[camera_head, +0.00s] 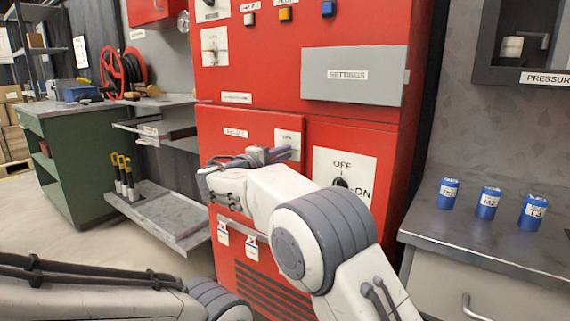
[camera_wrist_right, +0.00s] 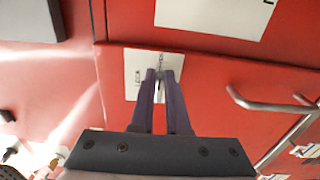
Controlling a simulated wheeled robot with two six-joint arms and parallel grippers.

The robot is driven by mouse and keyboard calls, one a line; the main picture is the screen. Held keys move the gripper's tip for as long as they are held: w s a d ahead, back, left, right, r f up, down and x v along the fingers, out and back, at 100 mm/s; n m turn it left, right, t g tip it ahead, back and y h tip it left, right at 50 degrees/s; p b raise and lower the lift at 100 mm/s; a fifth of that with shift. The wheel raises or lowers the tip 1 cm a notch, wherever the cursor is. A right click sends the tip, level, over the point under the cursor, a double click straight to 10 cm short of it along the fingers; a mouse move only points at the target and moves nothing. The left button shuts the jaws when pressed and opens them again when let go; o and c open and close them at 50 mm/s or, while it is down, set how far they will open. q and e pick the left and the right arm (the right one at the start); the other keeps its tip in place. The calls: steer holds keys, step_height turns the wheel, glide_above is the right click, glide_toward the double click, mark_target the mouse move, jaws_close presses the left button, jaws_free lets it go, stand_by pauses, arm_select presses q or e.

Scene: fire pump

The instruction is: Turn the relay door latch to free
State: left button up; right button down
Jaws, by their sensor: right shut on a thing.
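The red relay door (camera_head: 232,153) is on the front of the red cabinet, left of the OFF/ON switch plate. A white latch plate (camera_head: 289,138) is at its upper right; the same plate (camera_wrist_right: 132,84) shows in the right wrist view. My right gripper (camera_head: 288,154) is at this plate. In the right wrist view its two dark fingers (camera_wrist_right: 160,74) are close together on the small latch, which they mostly hide. The latch's angle cannot be made out. My left arm shows at the lower left, but its gripper is out of view.
A grey SETTINGS panel (camera_head: 354,77) sits above, and the OFF/ON switch plate (camera_head: 344,172) sits right of the door. A metal handle (camera_wrist_right: 272,106) shows beside the latch in the wrist view. A grey counter (camera_head: 480,228) with blue cans stands at right. A low shelf (camera_head: 172,214) juts out left.

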steer(key=shift+d+f, duration=0.1)
steer(key=shift+f, duration=0.05)
stand_by(0.4)
steer(key=c, duration=0.9)
jaws_free()
steer(key=shift+s+a, duration=0.25)
steer(key=p+v, duration=0.1)
steer(key=v, duration=0.8)
steer(key=shift+s+a, duration=0.2)
steer(key=shift+s, duration=0.15)
